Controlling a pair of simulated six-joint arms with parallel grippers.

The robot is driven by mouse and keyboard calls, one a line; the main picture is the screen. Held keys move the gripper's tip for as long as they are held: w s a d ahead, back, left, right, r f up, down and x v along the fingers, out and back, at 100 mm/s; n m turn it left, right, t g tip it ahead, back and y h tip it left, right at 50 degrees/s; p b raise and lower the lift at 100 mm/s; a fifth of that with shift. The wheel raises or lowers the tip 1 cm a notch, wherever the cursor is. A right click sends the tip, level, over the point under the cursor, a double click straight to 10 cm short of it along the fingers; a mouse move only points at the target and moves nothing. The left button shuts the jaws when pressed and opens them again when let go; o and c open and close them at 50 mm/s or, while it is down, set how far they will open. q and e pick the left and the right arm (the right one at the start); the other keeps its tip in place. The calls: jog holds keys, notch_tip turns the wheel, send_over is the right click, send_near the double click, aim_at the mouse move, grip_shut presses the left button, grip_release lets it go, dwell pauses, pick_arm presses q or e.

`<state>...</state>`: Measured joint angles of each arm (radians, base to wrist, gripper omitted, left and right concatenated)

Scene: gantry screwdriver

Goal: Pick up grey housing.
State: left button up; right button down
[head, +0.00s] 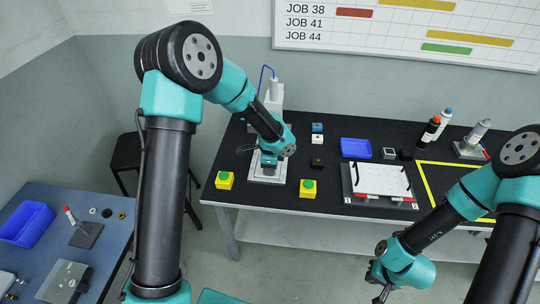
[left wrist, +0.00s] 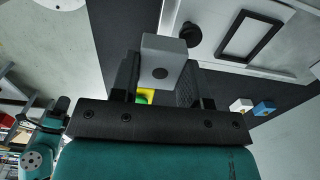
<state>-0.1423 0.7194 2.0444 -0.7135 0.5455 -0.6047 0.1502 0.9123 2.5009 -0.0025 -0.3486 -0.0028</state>
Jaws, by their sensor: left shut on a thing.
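A grey housing (left wrist: 165,62), a block with a dark round hole in its face, is held between the two dark fingers of my left gripper (left wrist: 158,80) in the left wrist view. In the head view my left gripper (head: 268,163) is over the pale base plate (head: 280,176) of the gantry screwdriver at the left of the black table. The arm hides most of the housing there. My right gripper (head: 378,284) is low at the front, off the table, with its fingers partly visible; its opening is unclear.
Two yellow blocks with green buttons (head: 224,180) (head: 309,188) flank the base plate. Small blue (head: 318,127) and white (head: 317,139) blocks, a blue tray (head: 356,148), a white plate fixture (head: 380,180) and bottles (head: 430,130) stand to the right.

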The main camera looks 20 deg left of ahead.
pick_arm(q)
jog(key=shift+s+d+r, duration=0.1)
jog(key=shift+s+d, duration=0.15)
jog(key=shift+s, duration=0.45)
jog(key=shift+s+d+r, duration=0.1)
jog(key=shift+s+d, duration=0.1)
jog(key=shift+s, duration=0.55)
jog(key=shift+s+d, duration=0.25)
jog(key=shift+s, duration=0.45)
